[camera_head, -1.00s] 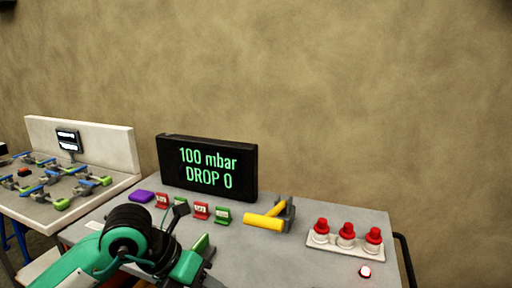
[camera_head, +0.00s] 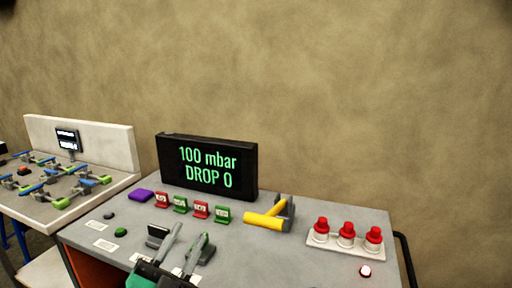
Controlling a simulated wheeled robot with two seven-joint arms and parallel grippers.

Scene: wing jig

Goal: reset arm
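My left gripper (camera_head: 190,236) comes in at the bottom left of the head view, over the front of the grey bench (camera_head: 300,262). Its two grey fingers stand apart, with nothing seen between them. Dark blocks are close to the fingers, one with a green edge; I cannot tell whether they touch. The green gripper body is cut off by the bottom edge. My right gripper is not in view.
A black display (camera_head: 207,168) reads "100 mbar DROP 0". Small red and green tags (camera_head: 201,210) stand before it. A yellow-handled tool (camera_head: 265,220) and a white base with red-topped knobs (camera_head: 346,236) are to the right. Another bench (camera_head: 40,205) stands left.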

